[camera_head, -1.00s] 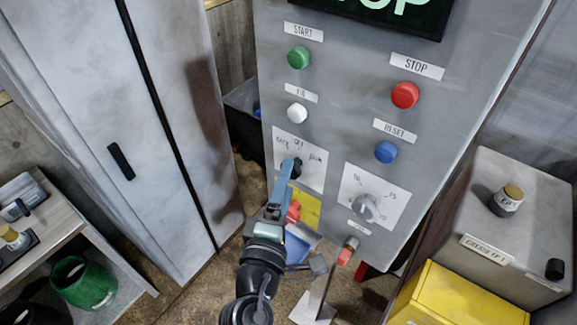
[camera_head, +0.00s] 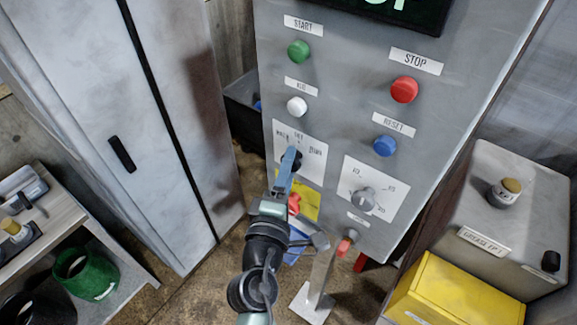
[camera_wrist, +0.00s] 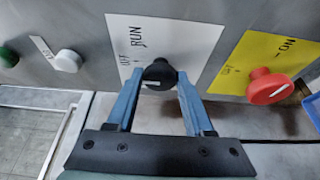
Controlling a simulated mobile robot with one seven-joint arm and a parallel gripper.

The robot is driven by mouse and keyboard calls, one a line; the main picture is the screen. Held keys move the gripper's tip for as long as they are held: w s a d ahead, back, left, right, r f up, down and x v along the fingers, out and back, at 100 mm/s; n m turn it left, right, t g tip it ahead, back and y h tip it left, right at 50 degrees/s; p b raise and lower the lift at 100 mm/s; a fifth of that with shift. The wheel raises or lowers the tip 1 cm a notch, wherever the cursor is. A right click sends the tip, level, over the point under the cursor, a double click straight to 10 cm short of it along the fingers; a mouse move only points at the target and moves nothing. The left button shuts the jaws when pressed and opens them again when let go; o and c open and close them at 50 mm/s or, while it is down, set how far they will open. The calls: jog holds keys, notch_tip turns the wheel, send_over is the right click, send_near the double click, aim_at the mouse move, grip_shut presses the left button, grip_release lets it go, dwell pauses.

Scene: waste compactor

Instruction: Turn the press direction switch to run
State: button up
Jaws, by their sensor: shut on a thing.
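The press direction switch (camera_head: 297,161) is a black knob on a white plate (camera_head: 313,165) at the panel's lower left. The plate has a left mark, OFF at the top and RUN at the right. In the wrist view the black knob (camera_wrist: 159,74) sits between the blue fingertips of my gripper (camera_wrist: 160,77), one on each side. My gripper (camera_head: 291,158) is shut on the knob in the head view and hides part of it. The knob's pointer is too small to read with certainty.
A red knob (camera_wrist: 270,86) on a yellow plate (camera_wrist: 262,58) is close beside my gripper. The panel also holds a grey dial (camera_head: 365,199) and green (camera_head: 299,51), white (camera_head: 297,107), red (camera_head: 404,90) and blue (camera_head: 385,146) buttons. A tall cabinet (camera_head: 165,110) stands left.

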jog(key=shift+f+b, duration=0.2)
jog(key=shift+b, duration=0.45)
grip_shut()
jog(key=m+h+b, duration=0.1)
jog(key=m+b, duration=0.2)
jog(key=b, duration=0.5)
jog(key=m+t+h+b, duration=0.1)
jog(key=m+b, duration=0.3)
jog(key=b, duration=0.4)
jog(key=m+t+h+b, duration=0.1)
jog(key=m+b, duration=0.3)
jog(key=b, duration=0.4)
jog(key=shift+a+f+h, duration=0.1)
jog(key=shift+f+h, duration=0.1)
jog(key=shift+h, duration=0.1)
jog(key=shift+r+b, duration=0.15)
jog(key=shift+b, duration=0.4)
jog(key=o, duration=1.2)
grip_release()
jog(key=shift+o, duration=0.2)
